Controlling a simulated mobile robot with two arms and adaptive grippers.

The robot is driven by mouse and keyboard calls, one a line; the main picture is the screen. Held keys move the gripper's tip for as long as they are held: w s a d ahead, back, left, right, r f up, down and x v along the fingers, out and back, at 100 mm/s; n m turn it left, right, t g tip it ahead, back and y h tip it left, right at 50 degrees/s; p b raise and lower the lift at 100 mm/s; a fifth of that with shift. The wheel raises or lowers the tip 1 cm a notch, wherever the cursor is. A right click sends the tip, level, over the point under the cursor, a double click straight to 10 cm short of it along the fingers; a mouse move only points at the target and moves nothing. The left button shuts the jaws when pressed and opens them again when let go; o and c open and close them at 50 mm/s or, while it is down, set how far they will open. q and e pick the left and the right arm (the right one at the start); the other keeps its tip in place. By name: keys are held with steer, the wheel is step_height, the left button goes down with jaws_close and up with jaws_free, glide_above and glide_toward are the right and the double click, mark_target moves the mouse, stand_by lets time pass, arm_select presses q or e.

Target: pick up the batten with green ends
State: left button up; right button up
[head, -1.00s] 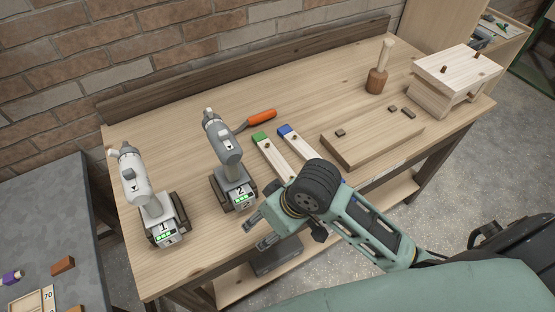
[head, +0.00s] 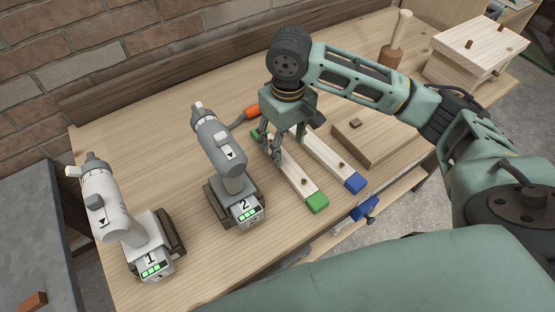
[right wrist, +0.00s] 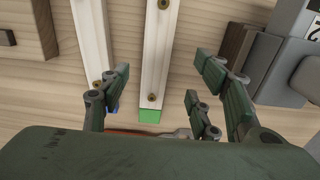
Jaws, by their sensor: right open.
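The batten with green ends (head: 298,180) lies on the workbench, pale wood with a green block at each end. It also shows in the right wrist view (right wrist: 156,55), its far green end low in the picture. My right gripper (head: 270,149) is open and empty over the far part of this batten. In the right wrist view its fingers (right wrist: 160,88) stand on either side of the batten, apart from it. Their exact height above the bench is hard to tell. A batten with blue ends (head: 332,158) lies parallel, close on the right. My left gripper is not in view.
Drill 2 (head: 222,145) stands close left of the green-ended batten; drill 1 (head: 104,205) is farther left. An orange-handled tool (head: 251,112) lies behind the gripper. A wooden board (head: 385,140), a mallet (head: 393,45) and a wooden box (head: 462,62) are on the right.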

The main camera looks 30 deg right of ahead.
mark_target(287, 163)
steer(key=shift+w+d+f, duration=0.15)
steer(key=shift+w+f, duration=0.15)
steer(key=shift+f, duration=0.1)
steer(key=shift+s+f, duration=0.15)
steer(key=shift+f, duration=0.05)
steer(key=f, duration=0.1)
steer(key=f+p, duration=0.1)
steer(key=f, duration=0.1)
steer(key=shift+s+d+f, duration=0.15)
steer(key=shift+s+f, duration=0.2)
steer(key=shift+f, duration=0.05)
step_height(287, 163, down, 2)
steer(key=shift+w+f+p, duration=0.15)
steer(key=shift+p, duration=0.15)
steer(key=shift+f, duration=0.25)
steer(key=shift+c, duration=1.4)
steer(key=c, duration=0.7)
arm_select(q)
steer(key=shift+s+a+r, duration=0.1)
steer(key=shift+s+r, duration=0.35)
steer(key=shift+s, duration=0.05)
arm_select(e)
steer(key=c, duration=0.4)
